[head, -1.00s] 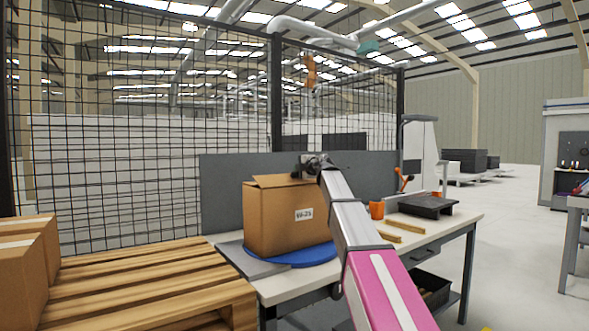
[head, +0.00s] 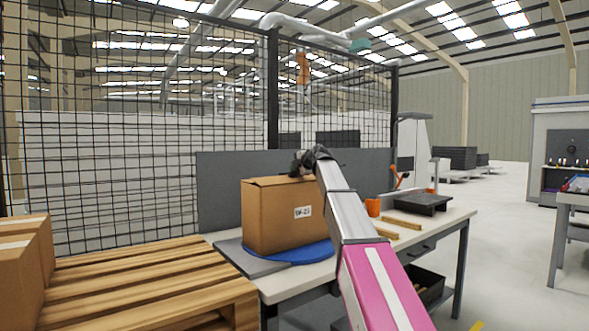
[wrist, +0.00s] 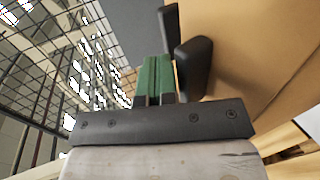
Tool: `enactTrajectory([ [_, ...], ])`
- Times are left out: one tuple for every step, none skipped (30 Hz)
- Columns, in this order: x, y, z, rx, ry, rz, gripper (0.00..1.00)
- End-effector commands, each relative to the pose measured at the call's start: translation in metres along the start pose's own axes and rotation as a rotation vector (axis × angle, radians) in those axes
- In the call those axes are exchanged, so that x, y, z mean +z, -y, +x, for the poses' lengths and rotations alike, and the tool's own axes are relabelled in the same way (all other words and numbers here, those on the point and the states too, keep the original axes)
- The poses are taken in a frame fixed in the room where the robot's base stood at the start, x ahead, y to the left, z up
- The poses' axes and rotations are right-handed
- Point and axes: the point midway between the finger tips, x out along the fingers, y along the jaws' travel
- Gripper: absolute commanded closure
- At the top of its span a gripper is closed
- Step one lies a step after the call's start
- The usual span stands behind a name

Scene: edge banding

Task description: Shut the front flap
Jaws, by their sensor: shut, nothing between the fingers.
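The cardboard box (head: 280,218) stands upright on the blue turntable (head: 303,255), with a white label on its side. Its top flaps (head: 272,181) look nearly flat in the head view; I cannot tell whether the front flap is fully down. My gripper (head: 302,163) is at the top right edge of the box, close above it, and partly hidden by my arm. In the wrist view my gripper (wrist: 181,45) is shut and empty, its dark fingers beside or against the tan cardboard (wrist: 255,50); contact is unclear.
The workbench (head: 440,222) holds an orange cup (head: 373,207), a black tray-like block (head: 422,203) and wooden strips (head: 400,225). A wooden pallet (head: 150,280) with cartons (head: 25,260) is at left. A grey panel (head: 225,190) and mesh fence stand behind.

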Motion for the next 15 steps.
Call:
enactTrajectory([
  [0.0005, 0.0001, 0.0004, -0.008, -0.001, 0.000, 1.00],
  [0.0006, 0.0003, 0.0006, -0.012, -0.001, 0.001, 1.00],
  [0.0009, 0.0005, 0.0008, -0.017, 0.000, 0.001, 1.00],
  [0.0011, 0.0007, 0.0009, -0.021, 0.000, 0.001, 1.00],
  [0.0013, 0.0009, 0.0010, -0.025, 0.000, 0.001, 1.00],
  [0.0015, 0.0012, 0.0012, -0.029, 0.000, 0.001, 1.00],
  [0.0015, 0.0015, 0.0013, -0.033, 0.000, 0.001, 1.00],
  [0.0016, 0.0016, 0.0014, -0.036, 0.000, 0.001, 1.00],
  [0.0017, 0.0018, 0.0016, -0.040, 0.000, 0.001, 1.00],
  [0.0017, 0.0020, 0.0017, -0.043, -0.001, 0.001, 1.00],
  [0.0018, 0.0021, 0.0018, -0.045, -0.001, 0.001, 1.00],
  [0.0019, 0.0023, 0.0019, -0.049, -0.001, 0.000, 1.00],
  [0.0020, 0.0024, 0.0019, -0.051, -0.001, 0.000, 1.00],
  [0.0020, 0.0025, 0.0020, -0.053, 0.000, 0.000, 1.00],
  [0.0021, 0.0026, 0.0021, -0.055, 0.000, 0.000, 1.00],
])
